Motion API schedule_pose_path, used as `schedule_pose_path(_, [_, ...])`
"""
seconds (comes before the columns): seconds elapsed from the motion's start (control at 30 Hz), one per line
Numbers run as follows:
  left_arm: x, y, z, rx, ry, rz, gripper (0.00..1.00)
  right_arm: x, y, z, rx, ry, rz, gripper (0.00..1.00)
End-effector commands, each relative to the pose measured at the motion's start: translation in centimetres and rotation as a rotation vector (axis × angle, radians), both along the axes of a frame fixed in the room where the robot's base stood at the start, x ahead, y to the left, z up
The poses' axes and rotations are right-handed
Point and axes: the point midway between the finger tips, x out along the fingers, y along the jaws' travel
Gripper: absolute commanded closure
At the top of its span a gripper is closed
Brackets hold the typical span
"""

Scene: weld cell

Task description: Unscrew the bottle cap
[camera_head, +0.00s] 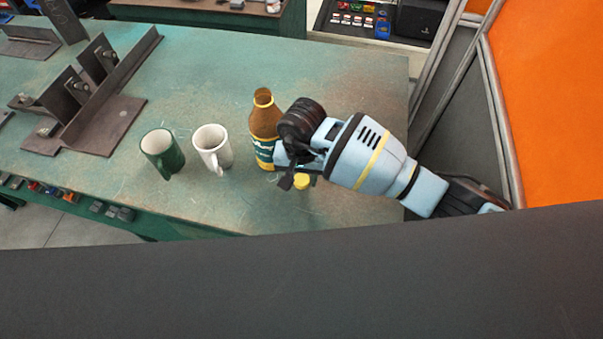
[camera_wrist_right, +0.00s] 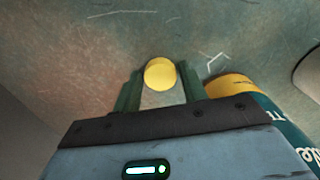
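The brown bottle (camera_head: 263,124) stands upright on the workbench, with a green and yellow label. No cap sits on its mouth. A round yellow cap (camera_head: 302,182) shows low beside the bottle, at my right gripper (camera_head: 300,180). In the right wrist view the cap (camera_wrist_right: 160,74) sits between the two green fingertips, which appear closed on its sides. Part of the bottle's label (camera_wrist_right: 285,125) shows to the right there. Whether the cap touches the bench I cannot tell. My left gripper is not in view.
A white mug (camera_head: 213,148) and a green mug (camera_head: 163,152) stand left of the bottle. A brown metal fixture (camera_head: 90,125) lies further left on the green workbench (camera_head: 210,60). The bench behind the bottle is clear. An orange panel (camera_head: 550,90) stands at the right.

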Motion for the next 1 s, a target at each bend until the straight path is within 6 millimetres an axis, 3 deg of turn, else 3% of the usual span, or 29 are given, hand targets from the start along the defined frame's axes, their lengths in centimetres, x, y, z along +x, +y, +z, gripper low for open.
schedule_pose_path(0.1, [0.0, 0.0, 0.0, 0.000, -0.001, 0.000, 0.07, 0.0, 0.0, 0.1, -0.001, -0.001, 0.000, 0.46])
schedule_pose_path(0.47, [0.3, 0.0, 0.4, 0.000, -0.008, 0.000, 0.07, 0.1, 0.0, 0.8, -0.001, -0.004, 0.001, 0.46])
schedule_pose_path(1.0, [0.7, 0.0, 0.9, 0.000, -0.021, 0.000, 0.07, 0.1, 0.0, 10.3, -0.001, -0.004, 0.001, 0.46])
